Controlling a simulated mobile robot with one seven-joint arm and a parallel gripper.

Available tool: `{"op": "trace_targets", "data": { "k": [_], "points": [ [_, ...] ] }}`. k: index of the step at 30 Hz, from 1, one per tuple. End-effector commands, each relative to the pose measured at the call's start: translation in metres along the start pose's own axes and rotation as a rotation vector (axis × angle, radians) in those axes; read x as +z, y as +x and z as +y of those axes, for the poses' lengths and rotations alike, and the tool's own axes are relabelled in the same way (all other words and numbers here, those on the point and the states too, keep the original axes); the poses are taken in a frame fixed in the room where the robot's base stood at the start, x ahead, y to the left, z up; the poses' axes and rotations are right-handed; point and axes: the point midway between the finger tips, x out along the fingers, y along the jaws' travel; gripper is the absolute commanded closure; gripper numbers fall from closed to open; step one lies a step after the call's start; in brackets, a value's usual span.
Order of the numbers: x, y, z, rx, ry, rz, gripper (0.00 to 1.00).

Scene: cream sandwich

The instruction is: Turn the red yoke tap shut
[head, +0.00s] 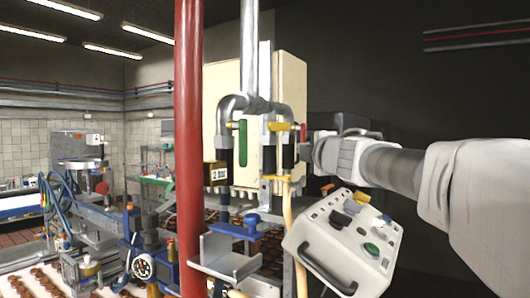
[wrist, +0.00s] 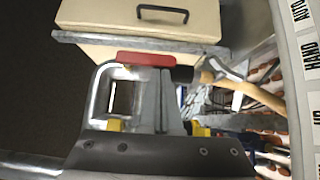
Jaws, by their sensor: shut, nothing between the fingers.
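The red tap handle (wrist: 146,58) lies crosswise just beyond my fingertips in the wrist view, with a bent silver pipe to its left and a dark collar at its right end. In the head view a small part of the red tap (head: 303,130) shows at the right side of the pipework, in front of the cream cabinet. My gripper (wrist: 165,84) is shut and empty, its grey fingers together right below the handle. I cannot tell whether they touch it. In the head view my gripper (head: 307,150) reaches in from the right beside the tap.
A yellow lever (head: 280,127) and a green handle (head: 243,145) sit left of the tap. A cream control box (head: 345,240) stands close under my arm. A red post (head: 188,150) stands left.

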Motion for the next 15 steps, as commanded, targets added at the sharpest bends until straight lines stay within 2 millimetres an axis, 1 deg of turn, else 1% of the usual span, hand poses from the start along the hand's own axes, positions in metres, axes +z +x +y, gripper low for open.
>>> {"op": "trace_targets", "data": {
  "k": [1, 2, 15],
  "points": [
    [0.0004, 0.0004, -0.0047, 0.007, -0.006, 0.000, 1.00],
    [0.0006, 0.0006, -0.0052, 0.011, -0.010, 0.000, 1.00],
    [0.0021, 0.0023, -0.0050, 0.044, -0.043, 0.000, 1.00]
  ]
}}
